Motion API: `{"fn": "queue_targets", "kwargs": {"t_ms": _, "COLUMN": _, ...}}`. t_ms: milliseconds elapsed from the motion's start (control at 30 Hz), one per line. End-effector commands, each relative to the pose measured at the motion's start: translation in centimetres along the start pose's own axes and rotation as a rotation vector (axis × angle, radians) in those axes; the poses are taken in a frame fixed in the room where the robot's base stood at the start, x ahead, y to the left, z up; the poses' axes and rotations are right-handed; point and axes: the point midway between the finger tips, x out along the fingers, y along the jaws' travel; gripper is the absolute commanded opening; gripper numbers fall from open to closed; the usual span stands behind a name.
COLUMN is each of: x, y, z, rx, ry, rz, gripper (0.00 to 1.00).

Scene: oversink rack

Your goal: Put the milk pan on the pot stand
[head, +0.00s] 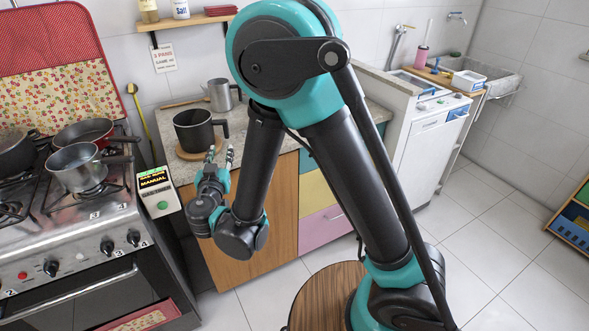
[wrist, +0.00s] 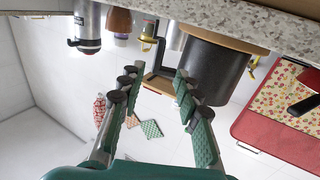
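A tall dark pan with a side handle, which looks like the milk pan (head: 194,131), stands upright on a round wooden pot stand (head: 188,155) on the counter. In the upside-down wrist view the dark pan (wrist: 215,72) rests against the wooden disc (wrist: 228,38). My gripper (head: 220,156) is just in front of the pan on its handle side. Its green-padded fingers (wrist: 157,76) are spread apart with nothing clearly between them. The dark handle shows beyond the gap between the fingertips. I cannot tell whether the fingers touch the pan.
A metal jug (head: 219,94) stands behind the pan on the counter (head: 265,122). At left is a stove with a steel pan (head: 76,168), a red pan (head: 84,132) and a dark pot (head: 14,152). A steel-and-black item (wrist: 88,28) shows in the wrist view.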

Motion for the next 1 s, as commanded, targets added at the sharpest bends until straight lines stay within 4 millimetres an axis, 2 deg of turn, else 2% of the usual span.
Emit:
{"fn": "queue_targets", "kwargs": {"t_ms": 100, "x": 0.2, "y": 0.3, "z": 0.0, "rx": -0.003, "ry": -0.005, "rz": 0.006, "gripper": 0.33}}
{"fn": "queue_targets", "kwargs": {"t_ms": 167, "x": 0.8, "y": 1.4, "z": 0.1, "rx": -0.014, "ry": -0.023, "rz": 0.024, "gripper": 0.33}}
{"fn": "queue_targets", "kwargs": {"t_ms": 267, "x": 2.5, "y": 5.0, "z": 0.4, "rx": -0.051, "ry": -0.09, "rz": 0.085, "gripper": 0.33}}
{"fn": "queue_targets", "kwargs": {"t_ms": 367, "x": 4.3, "y": 10.9, "z": 1.1, "rx": -0.104, "ry": -0.205, "rz": 0.172, "gripper": 0.33}}
{"fn": "queue_targets", "kwargs": {"t_ms": 400, "x": 4.8, "y": 13.6, "z": 1.5, "rx": -0.125, "ry": -0.261, "rz": 0.207, "gripper": 0.33}}
{"fn": "queue_targets", "kwargs": {"t_ms": 533, "x": 5.1, "y": 21.8, "z": 2.9, "rx": -0.177, "ry": -0.448, "rz": 0.294, "gripper": 0.33}}
{"fn": "queue_targets", "kwargs": {"t_ms": 600, "x": 4.4, "y": 25.8, "z": 3.8, "rx": -0.193, "ry": -0.547, "rz": 0.326, "gripper": 0.33}}
{"fn": "queue_targets", "kwargs": {"t_ms": 667, "x": 3.5, "y": 29.0, "z": 4.5, "rx": -0.2, "ry": -0.632, "rz": 0.345, "gripper": 0.33}}
{"fn": "queue_targets", "kwargs": {"t_ms": 700, "x": 2.7, "y": 31.0, "z": 5.0, "rx": -0.201, "ry": -0.687, "rz": 0.354, "gripper": 0.33}}
{"fn": "queue_targets", "kwargs": {"t_ms": 800, "x": 0.2, "y": 35.3, "z": 6.2, "rx": -0.192, "ry": -0.819, "rz": 0.36, "gripper": 0.33}}
{"fn": "queue_targets", "kwargs": {"t_ms": 900, "x": -2.7, "y": 38.7, "z": 7.4, "rx": -0.166, "ry": -0.937, "rz": 0.346, "gripper": 0.33}}
{"fn": "queue_targets", "kwargs": {"t_ms": 1000, "x": -6.0, "y": 41.1, "z": 8.5, "rx": -0.126, "ry": -1.038, "rz": 0.313, "gripper": 0.33}}
